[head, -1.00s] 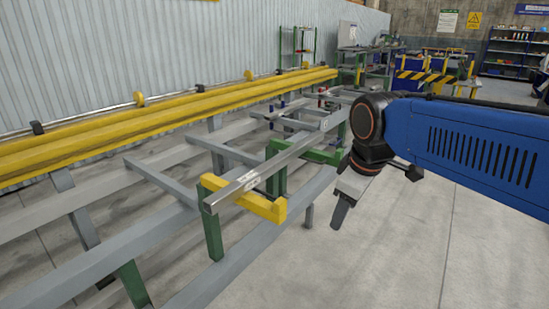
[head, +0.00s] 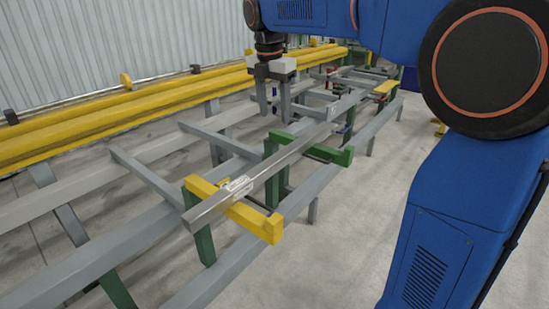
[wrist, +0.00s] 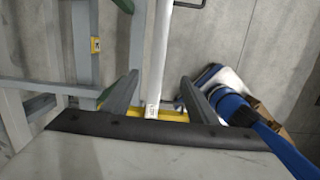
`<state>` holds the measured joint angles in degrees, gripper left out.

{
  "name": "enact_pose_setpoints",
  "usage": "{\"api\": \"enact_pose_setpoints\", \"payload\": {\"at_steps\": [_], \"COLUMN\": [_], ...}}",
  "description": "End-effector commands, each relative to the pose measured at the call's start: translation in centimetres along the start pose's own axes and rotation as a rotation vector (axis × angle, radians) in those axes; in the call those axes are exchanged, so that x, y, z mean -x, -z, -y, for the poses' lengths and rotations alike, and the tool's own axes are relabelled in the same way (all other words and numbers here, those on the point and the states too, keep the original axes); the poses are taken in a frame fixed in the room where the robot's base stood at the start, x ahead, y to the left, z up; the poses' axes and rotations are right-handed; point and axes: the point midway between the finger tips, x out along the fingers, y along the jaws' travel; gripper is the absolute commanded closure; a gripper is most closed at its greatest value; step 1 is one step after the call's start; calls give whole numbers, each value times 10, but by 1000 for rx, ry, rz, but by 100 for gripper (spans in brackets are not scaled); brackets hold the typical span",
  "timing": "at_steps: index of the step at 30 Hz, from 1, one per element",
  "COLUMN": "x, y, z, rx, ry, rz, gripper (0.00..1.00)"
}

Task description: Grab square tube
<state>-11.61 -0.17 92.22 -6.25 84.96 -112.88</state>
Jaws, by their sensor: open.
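The square tube (head: 275,165) is a long grey metal bar with a white label near its front end. It lies across a yellow support arm (head: 262,222) and a green bracket (head: 335,154) on the runout table. My gripper (head: 274,112) is open and empty, pointing down above the table, with its fingertips above the tube's line in the head view. In the wrist view the tube (wrist: 157,50) runs up the picture in the gap between the spread fingers of my gripper (wrist: 158,88). Its label shows near the palm. Neither finger visibly touches the tube.
Grey rails and cross arms (head: 145,180) of the table frame lie left of the tube. Long yellow beams (head: 100,110) run along the corrugated wall. A yellow-topped arm (head: 386,86) stands farther back.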

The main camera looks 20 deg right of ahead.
Motion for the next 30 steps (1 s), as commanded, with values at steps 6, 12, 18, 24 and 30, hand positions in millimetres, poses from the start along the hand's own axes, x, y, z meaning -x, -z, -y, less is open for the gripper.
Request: {"api": "enact_pose_setpoints", "payload": {"at_steps": [6, 12, 18, 24, 30], "x": [-18, -54, -89, -115, -125], "y": [0, -1, -1, -1, 0], "z": [-3, -2, -2, -2, -3], "rx": [23, 21, 20, 20, 20], "ry": [6, 6, 5, 5, 4], "rz": [-1, -1, -1, -1, 0], "gripper": [47, 47, 47, 47, 47]}}
